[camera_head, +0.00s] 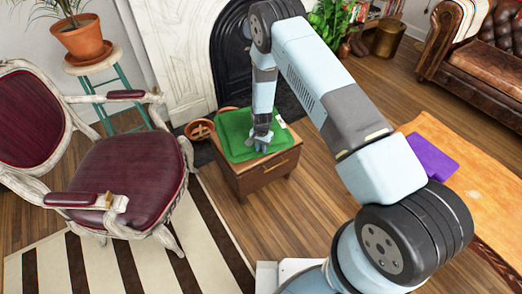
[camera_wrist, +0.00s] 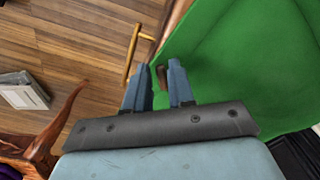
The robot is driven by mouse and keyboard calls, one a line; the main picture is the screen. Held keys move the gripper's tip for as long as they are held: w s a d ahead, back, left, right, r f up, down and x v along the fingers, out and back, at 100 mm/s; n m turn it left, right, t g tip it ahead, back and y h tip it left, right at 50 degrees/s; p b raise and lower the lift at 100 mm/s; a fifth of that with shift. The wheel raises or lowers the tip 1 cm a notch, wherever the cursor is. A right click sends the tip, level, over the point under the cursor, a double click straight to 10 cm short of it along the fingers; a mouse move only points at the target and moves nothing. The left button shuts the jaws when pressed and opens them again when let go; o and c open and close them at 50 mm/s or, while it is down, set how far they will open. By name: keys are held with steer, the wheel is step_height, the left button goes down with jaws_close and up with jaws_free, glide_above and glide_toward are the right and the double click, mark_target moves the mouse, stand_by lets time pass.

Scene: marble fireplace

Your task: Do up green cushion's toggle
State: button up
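The green cushion (camera_head: 233,128) lies on top of a small wooden cabinet (camera_head: 262,176). In the wrist view the cushion (camera_wrist: 245,60) fills the right side. A small brown piece, which looks like the toggle (camera_wrist: 165,77), shows at the cushion's near left edge. My gripper (camera_head: 262,142) points down at the cushion's front right part. In the wrist view my gripper (camera_wrist: 159,72) has its two fingers apart, with the brown piece showing between the tips. I cannot tell whether either finger touches it. Any loop for the toggle cannot be made out.
A drawer handle (camera_wrist: 134,55) sticks out from the cabinet's front. A burgundy armchair (camera_head: 125,175) stands to the left and an orange-topped table (camera_head: 465,195) with a purple item (camera_head: 432,157) to the right. The fireplace (camera_head: 185,50) is behind. Wooden floor lies open before the cabinet.

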steer(key=shift+f, duration=0.8)
steer(key=shift+c, duration=0.4)
jaws_close()
